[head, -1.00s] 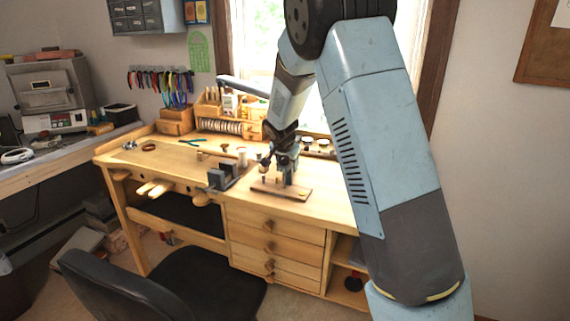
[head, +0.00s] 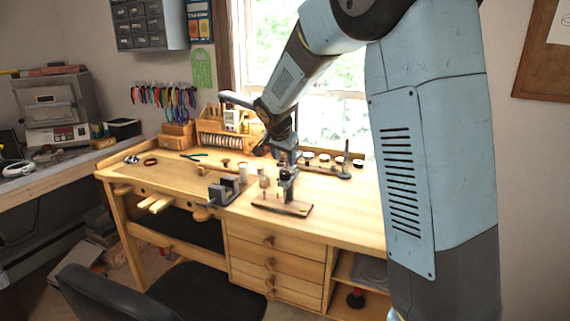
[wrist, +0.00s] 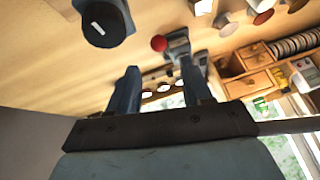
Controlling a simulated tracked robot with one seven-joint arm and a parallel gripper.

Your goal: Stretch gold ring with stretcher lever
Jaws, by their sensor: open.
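The small upright metal tool (head: 287,186) stands on a dark wooden board (head: 282,206) on the bench and looks like the stretcher. My gripper (head: 284,154) hangs just above and behind it; contact cannot be told. In the wrist view, my gripper's two fingers (wrist: 158,80) are apart with nothing seen held between them. A red ball knob (wrist: 158,43) on a grey metal part (wrist: 178,48) shows just beyond the fingertips; it may be the lever. The gold ring cannot be picked out for certain.
The wooden bench (head: 340,215) has clear room right of the board. A grey block tool (head: 224,190) stands left of it. Small jars (head: 324,158) and a metal stand (head: 345,166) are behind. A black round part (wrist: 100,22) is close at upper left in the wrist view.

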